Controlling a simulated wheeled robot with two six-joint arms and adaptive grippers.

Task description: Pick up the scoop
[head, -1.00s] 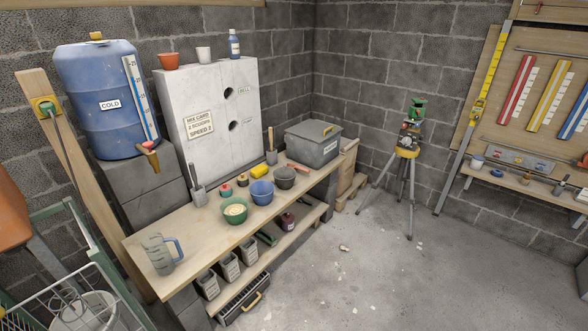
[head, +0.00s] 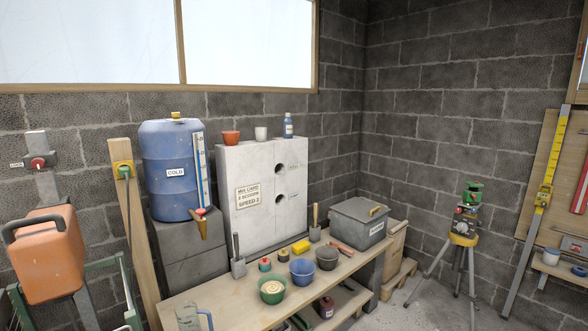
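Two upright tools with grey lower parts stand on the wooden bench (head: 226,294). One is a grey tool with a dark handle (head: 238,262), at the left by the concrete block. The other is a tool with a wooden handle (head: 315,226), farther back beside the grey lidded box. Either could be the scoop; I cannot tell which from here. Neither of my grippers is in view.
A blue water barrel (head: 170,172) and a grey box (head: 360,222) flank the white block (head: 262,190).

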